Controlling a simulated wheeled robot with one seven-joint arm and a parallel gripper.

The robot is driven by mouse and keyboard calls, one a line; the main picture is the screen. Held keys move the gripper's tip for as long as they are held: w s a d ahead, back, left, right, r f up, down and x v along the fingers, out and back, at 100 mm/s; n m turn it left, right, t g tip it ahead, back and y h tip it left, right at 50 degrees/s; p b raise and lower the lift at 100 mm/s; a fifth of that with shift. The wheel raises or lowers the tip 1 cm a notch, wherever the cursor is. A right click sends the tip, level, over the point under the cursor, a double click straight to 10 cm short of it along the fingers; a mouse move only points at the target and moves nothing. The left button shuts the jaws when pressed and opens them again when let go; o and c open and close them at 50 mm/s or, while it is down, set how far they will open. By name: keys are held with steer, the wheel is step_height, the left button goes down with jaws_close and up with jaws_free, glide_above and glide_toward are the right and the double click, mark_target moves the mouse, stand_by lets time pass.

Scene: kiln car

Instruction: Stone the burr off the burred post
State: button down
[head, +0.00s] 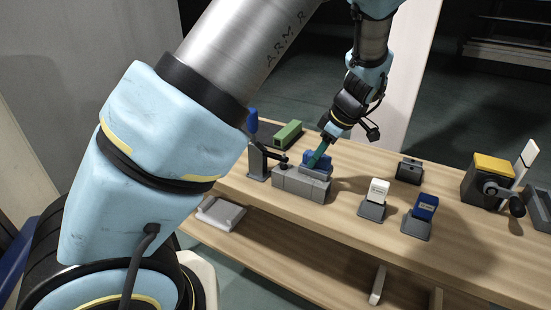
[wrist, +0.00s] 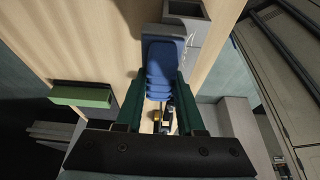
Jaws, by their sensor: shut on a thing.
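My gripper (head: 319,155) has green fingers and reaches down to the bench. In the wrist view my gripper (wrist: 160,82) is shut on a blue ribbed piece (wrist: 160,55), one finger on each side. In the head view this blue piece (head: 318,161) is at the grey block fixture (head: 300,183); I cannot tell whether it is seated in it. A white block (head: 378,188) and another blue block (head: 426,205) stand in grey holders to the right. A green block (head: 288,133) lies behind left. I cannot tell which thing is the burred post, and no burr is visible.
A blue-handled clamp (head: 253,130) stands left of the fixture. A small grey box (head: 409,171) and a yellow-topped box with a crank (head: 492,167) are to the right. The bench's front right is clear.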

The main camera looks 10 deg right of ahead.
steer(key=s+a, duration=0.3)
steer(key=s, duration=0.1)
steer(key=shift+a, duration=0.3)
stand_by(0.3)
step_height(320, 180, up, 7)
steer(key=p, duration=0.5)
steer(key=shift+p, duration=0.3)
stand_by(0.6)
